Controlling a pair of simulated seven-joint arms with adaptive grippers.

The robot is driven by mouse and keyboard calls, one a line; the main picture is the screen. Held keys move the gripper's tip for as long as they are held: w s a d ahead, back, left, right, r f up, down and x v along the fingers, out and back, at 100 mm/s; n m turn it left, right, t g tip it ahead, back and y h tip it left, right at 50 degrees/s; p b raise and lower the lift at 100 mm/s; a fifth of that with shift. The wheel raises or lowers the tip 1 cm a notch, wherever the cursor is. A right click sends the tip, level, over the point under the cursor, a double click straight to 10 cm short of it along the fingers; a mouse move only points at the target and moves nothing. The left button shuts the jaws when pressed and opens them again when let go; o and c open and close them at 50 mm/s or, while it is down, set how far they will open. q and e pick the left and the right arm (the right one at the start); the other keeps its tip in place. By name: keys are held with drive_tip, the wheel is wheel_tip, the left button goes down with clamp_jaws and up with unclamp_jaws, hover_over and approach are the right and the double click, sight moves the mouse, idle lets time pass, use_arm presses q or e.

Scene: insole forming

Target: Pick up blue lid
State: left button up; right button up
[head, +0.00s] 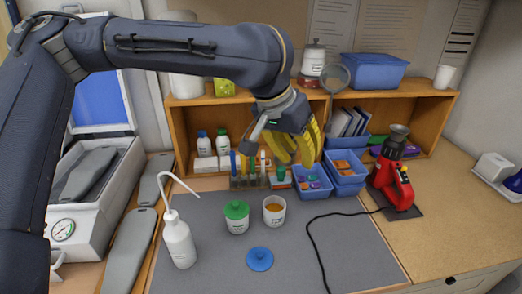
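The blue lid (260,259) lies on the grey mat, its small knob on top. It is near the front, with nothing touching it. My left gripper (298,161) has yellow fingers and hangs from the arm that comes in from the left. It is above and behind the lid, well clear of it, in front of the shelf. Its fingers look apart and I see nothing held between them. My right gripper is not in view.
A green-lidded jar (236,217) and an open jar of orange contents (274,210) stand behind the lid. A white wash bottle (179,240) stands left. A black cable (312,245) runs right of the lid to a red device (394,178). Blue bins (345,182) stand behind.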

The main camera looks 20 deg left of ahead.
use_arm(q)
drive_tip(key=s+a+f+g+y, duration=0.2)
drive_tip(key=s+a+f, duration=0.1)
drive_tip(key=f, duration=0.4)
drive_tip(key=s+a+f+g+y, duration=0.2)
drive_tip(key=s+a+f, duration=0.15)
drive_tip(key=f, duration=0.25)
hover_over(260, 252)
wheel_tip(260, 252, down, 10)
drive_tip(key=shift+s+f, duration=0.15)
drive_tip(key=shift+f, duration=3.6)
clamp_jaws()
